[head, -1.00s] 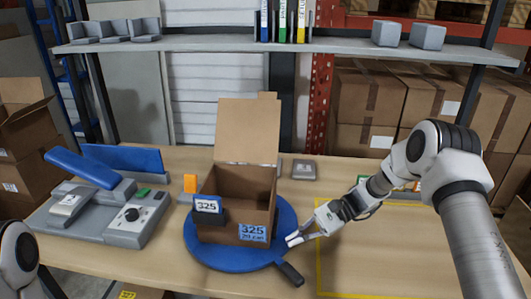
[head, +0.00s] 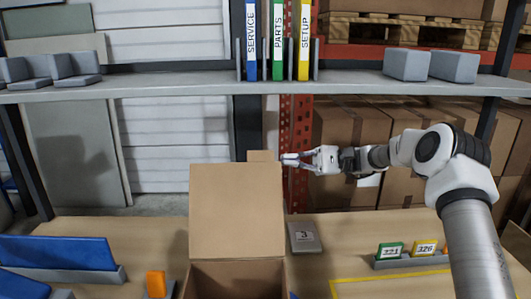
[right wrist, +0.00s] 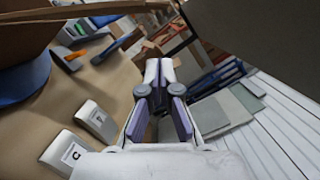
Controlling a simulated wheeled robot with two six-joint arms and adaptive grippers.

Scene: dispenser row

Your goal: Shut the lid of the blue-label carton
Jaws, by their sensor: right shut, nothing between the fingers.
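The carton (head: 237,280) stands low in the head view with its brown lid (head: 237,210) raised upright at the back. A small tab sticks up from the lid's top edge. The carton's front and its blue label are below the picture. My right gripper (head: 285,160) is shut and empty, at the height of the lid's top edge, just right of the tab; I cannot tell whether it touches. In the right wrist view its closed fingers (right wrist: 156,72) show, with the blue turntable (right wrist: 20,82) at the left. My left gripper is out of view.
A grey shelf (head: 350,88) with binders (head: 277,40) and grey blocks (head: 407,65) runs across above the gripper. A grey flat device (head: 304,237) lies right of the carton. Number cards (head: 390,251) stand farther right, and an orange block (head: 156,284) stands left.

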